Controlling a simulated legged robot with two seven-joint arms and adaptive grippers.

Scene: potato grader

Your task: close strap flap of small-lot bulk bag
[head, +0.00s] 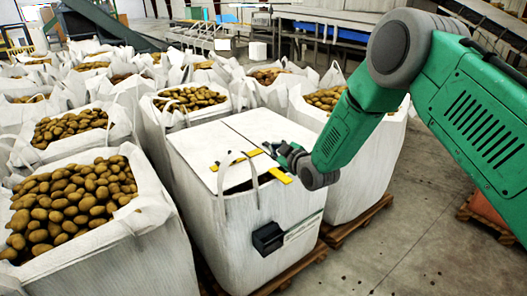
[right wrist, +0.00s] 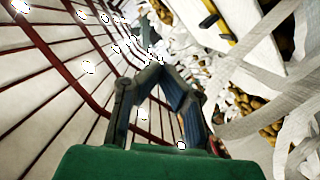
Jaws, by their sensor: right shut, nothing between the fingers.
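The small-lot bulk bag (head: 240,230) stands upright on a pallet in the middle of the head view. White flap panels (head: 205,148) cover most of its top, with a dark gap near the front edge. Yellow strips with dark ends (head: 280,175) lie on the panels, and white lifting loops rise at the front. My right gripper (head: 274,148) is shut and empty over the bag's right side, beside the yellow strips. In the right wrist view the gripper (right wrist: 158,70) has its fingertips together; a white flap with a yellow strip (right wrist: 229,22) and potatoes show beyond. My left gripper is not in view.
Open bags full of potatoes (head: 75,200) crowd the left and back. A black box (head: 268,238) sits on the bag's front. Pallet edges (head: 355,225) stick out at right. The concrete floor (head: 400,240) at right is largely clear. Conveyor machinery stands behind.

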